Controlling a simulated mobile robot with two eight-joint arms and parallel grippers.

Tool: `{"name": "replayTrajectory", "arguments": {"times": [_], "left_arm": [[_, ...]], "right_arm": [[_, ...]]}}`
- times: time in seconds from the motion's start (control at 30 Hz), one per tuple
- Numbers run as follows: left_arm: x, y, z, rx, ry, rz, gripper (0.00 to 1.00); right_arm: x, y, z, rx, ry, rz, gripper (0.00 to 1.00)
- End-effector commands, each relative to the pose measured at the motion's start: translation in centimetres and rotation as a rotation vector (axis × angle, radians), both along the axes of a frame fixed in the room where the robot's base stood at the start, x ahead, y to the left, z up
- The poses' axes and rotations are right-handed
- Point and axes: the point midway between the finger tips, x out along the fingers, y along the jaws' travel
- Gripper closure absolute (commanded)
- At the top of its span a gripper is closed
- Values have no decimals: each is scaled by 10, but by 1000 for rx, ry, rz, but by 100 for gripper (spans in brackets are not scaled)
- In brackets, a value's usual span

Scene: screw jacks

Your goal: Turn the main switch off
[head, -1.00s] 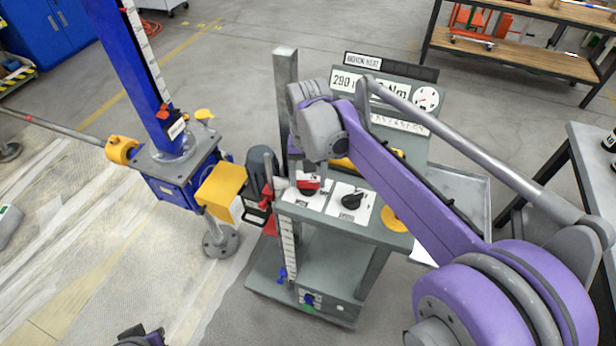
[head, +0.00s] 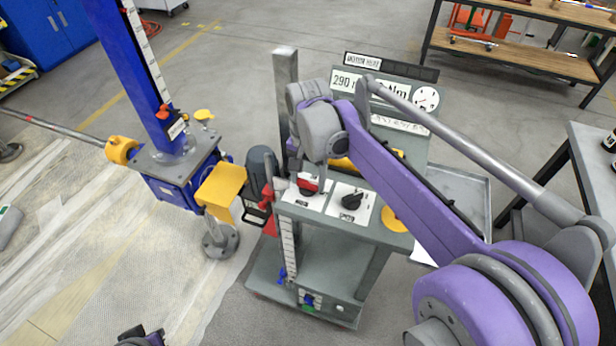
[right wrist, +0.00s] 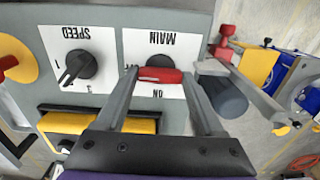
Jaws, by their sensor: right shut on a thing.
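The main switch is a red handle (right wrist: 160,76) on a white plate marked MAIN (right wrist: 150,45). In the right wrist view the lettering is upside down and the handle lies left to right. ON reads below it; a partly covered label is at its left end. My right gripper (right wrist: 161,82) is shut on the red handle, one finger at each end. In the head view the red handle (head: 308,187) shows on the grey panel, with my right arm partly over the gripper.
A black speed knob (right wrist: 75,68) is next to the main switch; it also shows in the head view (head: 352,200). A yellow disc (head: 394,219) lies right of it. A motor (head: 262,172) and a blue screw jack (head: 177,165) stand left.

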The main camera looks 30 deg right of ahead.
Motion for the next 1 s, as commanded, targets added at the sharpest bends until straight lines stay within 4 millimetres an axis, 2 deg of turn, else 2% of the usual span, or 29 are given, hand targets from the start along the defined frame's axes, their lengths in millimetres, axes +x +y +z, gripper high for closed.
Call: {"name": "replayTrajectory", "arguments": {"times": [0.07,0.1,0.27,0.5,0.63,1.0], "left_arm": [[0,0,0,0,0,0,100],[0,0,0,0,0,0,100],[0,0,0,0,0,0,100],[0,0,0,0,0,0,100],[0,0,1,0,-1,0,100],[3,0,8,0,-6,0,100]], "right_arm": [[0,0,0,0,0,-2,86],[0,0,0,0,0,-2,28],[0,0,0,0,0,-1,0],[0,0,1,0,0,0,0],[0,0,11,0,0,0,0],[0,0,83,0,-1,-1,0]]}}
